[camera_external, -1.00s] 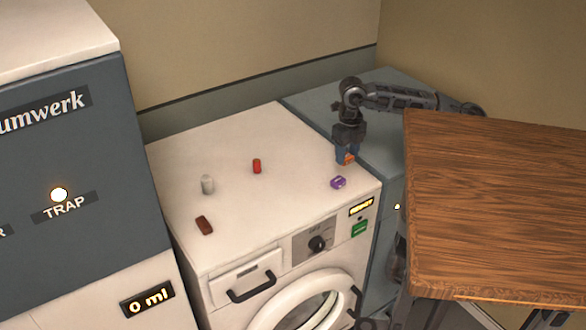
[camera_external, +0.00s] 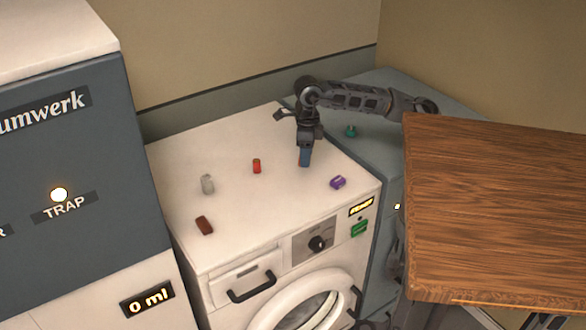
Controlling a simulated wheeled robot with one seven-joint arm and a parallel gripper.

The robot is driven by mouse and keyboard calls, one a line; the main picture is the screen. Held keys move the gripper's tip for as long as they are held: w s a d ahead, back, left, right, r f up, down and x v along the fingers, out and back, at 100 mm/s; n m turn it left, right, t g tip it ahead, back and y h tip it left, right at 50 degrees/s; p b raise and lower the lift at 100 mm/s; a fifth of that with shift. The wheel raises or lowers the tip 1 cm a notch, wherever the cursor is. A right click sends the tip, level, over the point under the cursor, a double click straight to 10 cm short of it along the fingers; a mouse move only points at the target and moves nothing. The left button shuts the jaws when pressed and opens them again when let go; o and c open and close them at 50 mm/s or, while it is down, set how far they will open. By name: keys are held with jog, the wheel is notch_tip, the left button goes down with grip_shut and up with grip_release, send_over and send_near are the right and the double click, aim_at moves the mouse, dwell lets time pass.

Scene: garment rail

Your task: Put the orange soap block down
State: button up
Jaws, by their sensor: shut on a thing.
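My gripper (camera_external: 305,159) points down over the back right part of the white washing machine top (camera_external: 255,205).
On the top stand a red can (camera_external: 256,166), a grey-white item (camera_external: 208,184), a brown block (camera_external: 204,225) and a purple item (camera_external: 338,182). A teal item (camera_external: 351,131) lies on the grey unit (camera_external: 365,150) behind. A wooden table (camera_external: 495,210) is at right. The top's middle is clear.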

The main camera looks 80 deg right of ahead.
jog(key=w+a+n+b, duration=0.2)
jog(key=w+a+n, duration=0.3)
jog(key=w, duration=0.3)
jog(key=n, duration=0.4)
send_over(235, 215)
notch_tip(235, 215, down, 6)
jog(key=shift+d+f+b, duration=0.1)
jog(key=shift+b, duration=0.25)
jog(key=shift+f+p, duration=0.3)
jog(key=shift+f, duration=1.75)
jog(key=shift+f, duration=0.15)
jog(key=o, duration=1)
